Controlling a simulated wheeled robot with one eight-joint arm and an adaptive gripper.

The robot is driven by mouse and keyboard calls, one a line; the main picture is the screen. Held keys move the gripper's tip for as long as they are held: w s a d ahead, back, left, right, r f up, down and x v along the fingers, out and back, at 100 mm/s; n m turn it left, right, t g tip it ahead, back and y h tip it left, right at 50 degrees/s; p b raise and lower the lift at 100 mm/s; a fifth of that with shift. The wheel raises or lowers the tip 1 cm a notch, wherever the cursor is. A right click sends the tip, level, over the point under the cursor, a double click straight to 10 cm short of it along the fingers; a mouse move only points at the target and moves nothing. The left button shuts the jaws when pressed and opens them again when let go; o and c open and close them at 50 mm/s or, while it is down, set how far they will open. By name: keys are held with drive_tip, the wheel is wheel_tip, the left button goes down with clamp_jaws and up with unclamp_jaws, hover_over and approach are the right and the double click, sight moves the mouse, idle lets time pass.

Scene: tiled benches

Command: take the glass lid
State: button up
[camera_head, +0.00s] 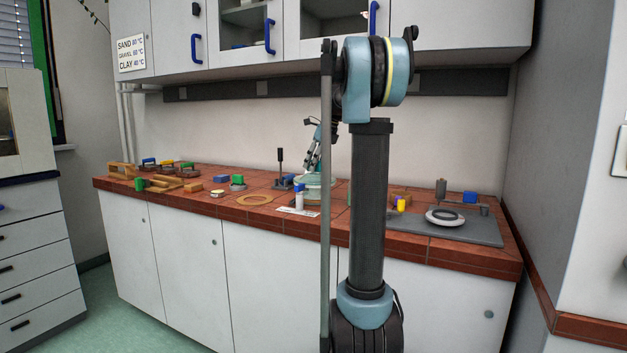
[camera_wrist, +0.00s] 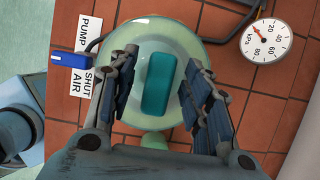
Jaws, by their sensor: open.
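The glass lid (camera_wrist: 146,37) is a pale, clear round dome with a teal block handle (camera_wrist: 158,84) on top, seen from above in the wrist view. In the head view the glass lid (camera_head: 316,180) is small, on the bench behind my arm's column. My gripper (camera_wrist: 160,62) is open, its blue-padded fingers on either side of the handle, with gaps left and right. I cannot tell how far above the handle the fingertips are. In the head view my gripper (camera_head: 312,166) points down over the lid.
A round gauge (camera_wrist: 266,40) lies right of the lid. Wall cabinets (camera_head: 320,28) hang above the tiled bench (camera_head: 160,188). A grey plate (camera_head: 440,227) lies at right.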

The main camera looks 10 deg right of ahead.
clamp_jaws()
drive_tip(key=shift+r, duration=0.1)
